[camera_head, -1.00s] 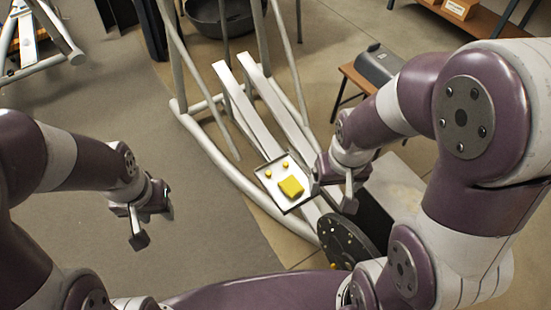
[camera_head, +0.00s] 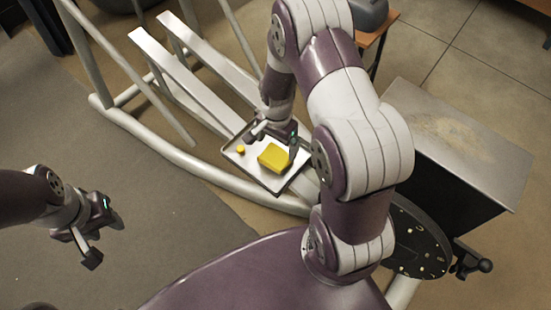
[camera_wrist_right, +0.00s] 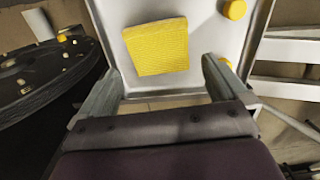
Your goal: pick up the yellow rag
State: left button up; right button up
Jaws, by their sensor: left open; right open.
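The yellow rag (camera_head: 274,158) is a folded, ribbed square lying flat on a pale tray (camera_head: 249,166) with a dark rim. My right gripper (camera_head: 275,142) is over the tray with its fingers spread, close to the rag. In the right wrist view the rag (camera_wrist_right: 157,46) lies ahead of and between the two open fingers (camera_wrist_right: 160,85), with nothing held. I cannot tell how high the fingertips are above the tray. My left gripper (camera_head: 103,239) is open and empty, far to the left over the grey floor.
Small yellow round pieces sit on the tray, one at its left (camera_head: 240,149); two show in the wrist view (camera_wrist_right: 235,9). The tray rests on a machine with pale rails (camera_head: 185,75). A dark disc (camera_head: 415,240) and a grey box (camera_head: 450,150) stand to the right.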

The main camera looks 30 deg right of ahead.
aim_at(276, 155)
jog(key=f+b, duration=0.1)
jog(key=f, duration=0.1)
jog(key=f+b, duration=0.1)
jog(key=f, duration=0.1)
jog(key=shift+s+a+f, duration=0.1)
jog(key=shift+a+f, duration=0.1)
jog(key=shift+f, duration=0.15)
jog(key=shift+r, duration=0.1)
jog(key=c, duration=0.8)
jog(key=shift+o, duration=0.2)
notch_tip(276, 155, up, 4)
jog(key=shift+r+p, duration=0.1)
jog(key=shift+p, duration=1.05)
jog(key=s+d+r+p, duration=0.3)
jog(key=s+d+r, duration=0.3)
jog(key=d, duration=0.3)
jog(key=shift+s+d+r, duration=0.25)
jog(key=shift+d+r, duration=0.1)
jog(key=shift+r, duration=0.05)
